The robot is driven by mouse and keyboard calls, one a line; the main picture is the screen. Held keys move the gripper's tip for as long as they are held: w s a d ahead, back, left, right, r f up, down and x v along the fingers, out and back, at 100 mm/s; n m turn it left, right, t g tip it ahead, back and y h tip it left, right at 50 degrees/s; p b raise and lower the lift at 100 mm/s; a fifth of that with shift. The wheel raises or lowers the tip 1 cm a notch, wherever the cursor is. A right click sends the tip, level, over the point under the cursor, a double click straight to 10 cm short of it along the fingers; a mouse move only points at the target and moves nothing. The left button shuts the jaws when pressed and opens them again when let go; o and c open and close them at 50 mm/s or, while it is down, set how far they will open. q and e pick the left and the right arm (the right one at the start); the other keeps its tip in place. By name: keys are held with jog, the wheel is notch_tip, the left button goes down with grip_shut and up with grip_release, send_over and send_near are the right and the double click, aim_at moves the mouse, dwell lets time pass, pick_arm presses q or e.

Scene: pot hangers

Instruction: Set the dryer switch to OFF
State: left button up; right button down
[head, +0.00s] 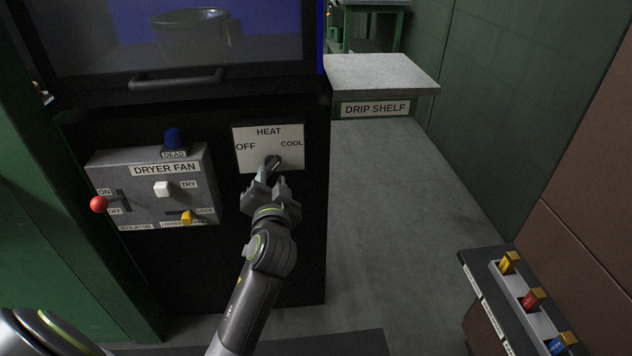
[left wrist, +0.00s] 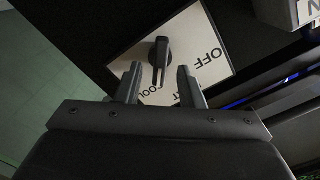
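The dryer switch is a dark rotary knob (head: 272,162) on a pale panel (head: 247,160) lettered OFF at left, HEAT at top and COOL at right. In the left wrist view the knob (left wrist: 160,55) has its bar turned away from OFF, toward the COOL and HEAT lettering; exactly which one I cannot tell. My left gripper (head: 266,185) is in front of the panel at the knob. In the left wrist view its open fingers (left wrist: 159,85) stand on either side of the bar, with visible gaps and no grip. My right gripper is not in view.
An oven-like door handle (head: 176,79) is above.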

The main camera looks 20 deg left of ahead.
aim_at(271, 167)
pick_arm(q)
jog(key=shift+w, duration=0.15)
jog(key=shift+x, duration=1.3)
grip_shut()
